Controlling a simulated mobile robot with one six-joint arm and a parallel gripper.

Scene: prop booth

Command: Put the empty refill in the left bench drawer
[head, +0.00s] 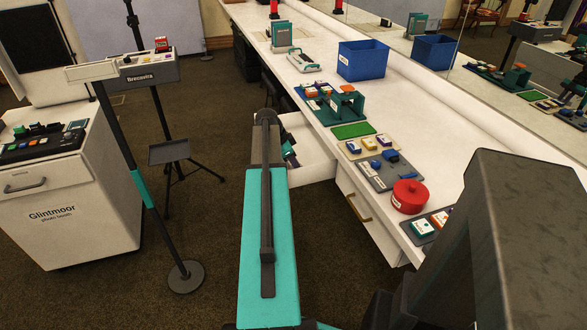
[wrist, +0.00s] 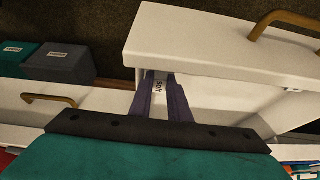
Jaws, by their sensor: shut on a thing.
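My gripper (wrist: 160,78) is shut on a small white piece with dark lettering (wrist: 158,86), taken to be the empty refill. Its text is only partly readable, and the fingers cover its sides. The open white bench drawer (wrist: 225,40) lies beneath and beyond the fingers in the wrist view, with a brass handle (wrist: 290,20) on its front.
A second drawer (head: 368,222) with a brass handle sits nearer on the bench. The bench top holds a blue bin (head: 362,60), a teal rack (head: 347,105) and a red round container (head: 409,196). A tripod stand (head: 170,152) and a white cart (head: 75,205) stand at left.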

